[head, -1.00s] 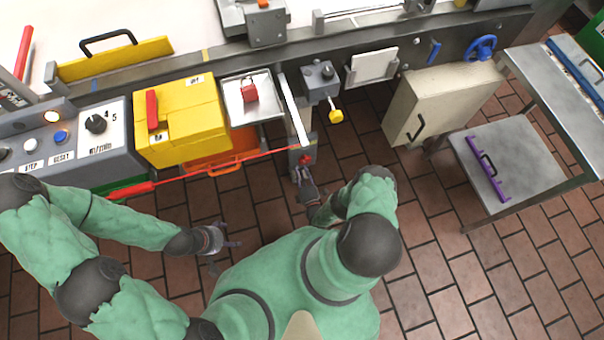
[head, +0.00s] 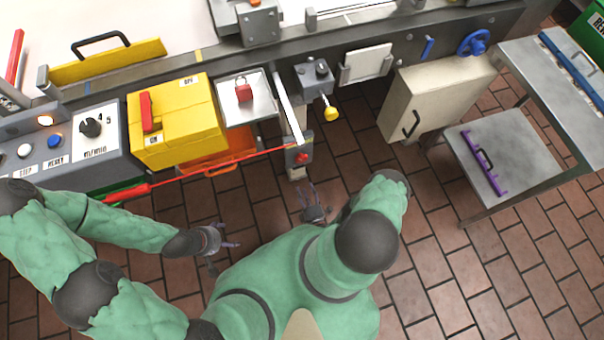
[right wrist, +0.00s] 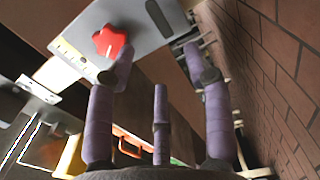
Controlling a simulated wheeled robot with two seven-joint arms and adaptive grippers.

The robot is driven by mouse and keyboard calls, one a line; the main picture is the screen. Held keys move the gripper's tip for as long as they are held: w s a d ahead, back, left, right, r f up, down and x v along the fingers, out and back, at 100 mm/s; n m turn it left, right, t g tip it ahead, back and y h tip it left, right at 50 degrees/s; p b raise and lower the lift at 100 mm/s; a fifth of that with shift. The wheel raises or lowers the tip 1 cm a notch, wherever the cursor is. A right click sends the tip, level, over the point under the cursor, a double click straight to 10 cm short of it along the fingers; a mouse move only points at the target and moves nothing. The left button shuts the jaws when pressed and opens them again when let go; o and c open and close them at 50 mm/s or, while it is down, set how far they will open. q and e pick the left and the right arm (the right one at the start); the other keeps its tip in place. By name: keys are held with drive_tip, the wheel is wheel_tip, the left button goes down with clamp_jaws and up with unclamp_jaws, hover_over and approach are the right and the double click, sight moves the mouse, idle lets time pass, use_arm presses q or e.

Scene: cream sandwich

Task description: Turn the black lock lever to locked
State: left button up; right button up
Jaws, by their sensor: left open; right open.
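A grey box (head: 306,148) with a red knob (head: 303,157) sits on the front of the machine. In the right wrist view the star-shaped red knob (right wrist: 110,41) is on its grey face. A black elongated piece (right wrist: 159,18) lies beside the knob and may be the lock lever; whether it is locked I cannot tell. My right gripper (head: 308,190) is open and empty, just in front of the box and apart from it; its spread fingers also show in the right wrist view (right wrist: 160,60). My left gripper (head: 232,242) is open and empty, low and left of the right one.
A red cable (head: 222,170) runs left from the box to a red handle. A yellow box (head: 178,125), a tray with a red padlock (head: 245,90) and a yellow knob (head: 331,114) are nearby. A cream cabinet (head: 425,100) stands right.

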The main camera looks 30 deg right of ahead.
drive_tip(key=shift+v, duration=1.3)
